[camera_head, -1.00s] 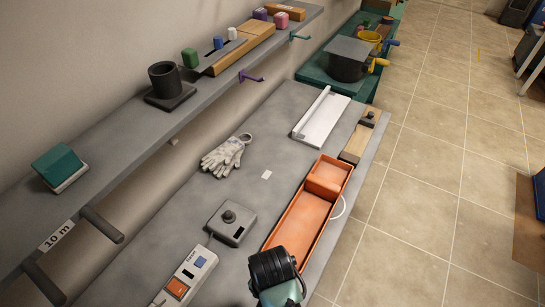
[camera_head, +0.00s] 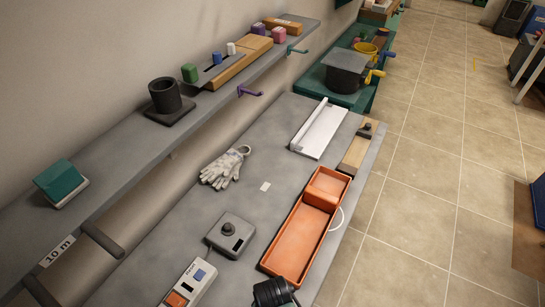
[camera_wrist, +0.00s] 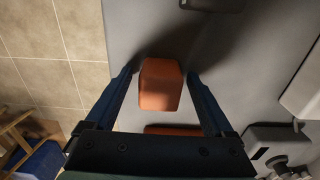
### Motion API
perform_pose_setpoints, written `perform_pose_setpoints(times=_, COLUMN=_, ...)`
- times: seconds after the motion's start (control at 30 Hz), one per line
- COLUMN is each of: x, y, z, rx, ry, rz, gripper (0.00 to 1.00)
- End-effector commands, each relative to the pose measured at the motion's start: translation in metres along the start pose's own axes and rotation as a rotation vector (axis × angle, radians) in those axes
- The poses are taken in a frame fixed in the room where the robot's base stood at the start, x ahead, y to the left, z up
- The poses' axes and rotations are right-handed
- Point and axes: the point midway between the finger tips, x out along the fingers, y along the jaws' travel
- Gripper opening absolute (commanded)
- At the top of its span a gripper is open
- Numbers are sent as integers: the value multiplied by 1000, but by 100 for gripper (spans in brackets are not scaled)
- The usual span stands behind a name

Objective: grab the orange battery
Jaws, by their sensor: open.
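The orange battery (camera_wrist: 160,84) shows in the wrist view as a small orange block on the grey bench. My gripper (camera_wrist: 161,73) is open, with one dark blue finger on each side of the block. I cannot tell whether the fingers are level with it or still above it, and a gap shows on both sides. In the head view only a dark part of my arm shows at the bottom edge; the fingers and the battery do not show there.
The long orange tray (camera_head: 275,267) lies on the bench; its edge also shows below the battery in the wrist view (camera_wrist: 175,130). A grey knob box (camera_head: 231,236), a socket strip (camera_head: 190,283) and gloves (camera_head: 222,168) lie left of it. Floor is at right.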

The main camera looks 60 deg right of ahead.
Motion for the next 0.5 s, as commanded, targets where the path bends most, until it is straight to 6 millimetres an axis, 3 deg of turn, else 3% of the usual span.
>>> perform_pose_setpoints(times=0.07, x=0, y=0, z=0, rx=0, ry=0, rz=0, gripper=80)
perform_pose_setpoints(times=0.5, x=0, y=0, z=0, rx=0, ry=0, rz=1, gripper=1)
